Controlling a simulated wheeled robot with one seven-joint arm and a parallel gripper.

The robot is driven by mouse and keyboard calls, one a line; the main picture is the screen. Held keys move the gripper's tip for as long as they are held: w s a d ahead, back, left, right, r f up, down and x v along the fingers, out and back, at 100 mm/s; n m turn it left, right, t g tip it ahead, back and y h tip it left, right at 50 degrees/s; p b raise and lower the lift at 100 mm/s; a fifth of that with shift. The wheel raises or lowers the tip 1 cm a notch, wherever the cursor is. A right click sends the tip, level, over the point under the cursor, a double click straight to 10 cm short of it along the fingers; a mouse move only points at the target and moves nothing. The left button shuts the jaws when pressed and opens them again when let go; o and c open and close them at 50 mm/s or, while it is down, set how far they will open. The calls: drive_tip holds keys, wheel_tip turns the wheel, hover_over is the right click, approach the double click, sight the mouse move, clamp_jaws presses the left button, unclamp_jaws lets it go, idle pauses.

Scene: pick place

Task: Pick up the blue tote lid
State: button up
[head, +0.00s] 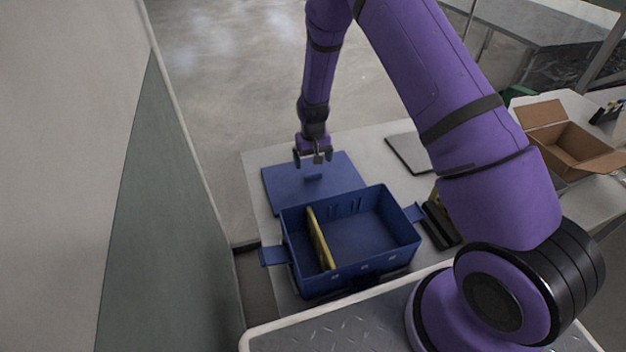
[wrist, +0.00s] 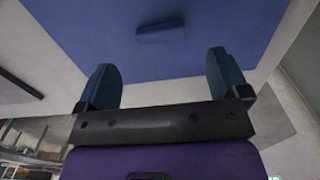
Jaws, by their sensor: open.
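The blue tote lid (head: 335,182) lies flat on the white table behind the blue tote (head: 400,238). A small raised blue handle (head: 314,177) stands on the lid's top. In the wrist view the lid (wrist: 230,35) fills the upper middle, with its handle (wrist: 160,30) beyond the fingers. My gripper (head: 313,163) is above the lid, over its handle area in the head view. Its two fingers (wrist: 160,82) are spread apart with nothing between them. The gripper looks apart from the lid.
The open tote holds a yellow thin item (head: 320,240). A grey flat panel (head: 408,152) lies to the right of the lid. An open cardboard box (head: 565,150) stands at the far right. A tall partition (head: 160,200) rises at the left.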

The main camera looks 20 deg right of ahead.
sight(313, 174)
drive_tip(key=shift+s+f, duration=0.2)
drive_tip(key=shift+f, duration=2.8)
drive_tip(key=shift+a, duration=0.1)
drive_tip(key=c, duration=1.1)
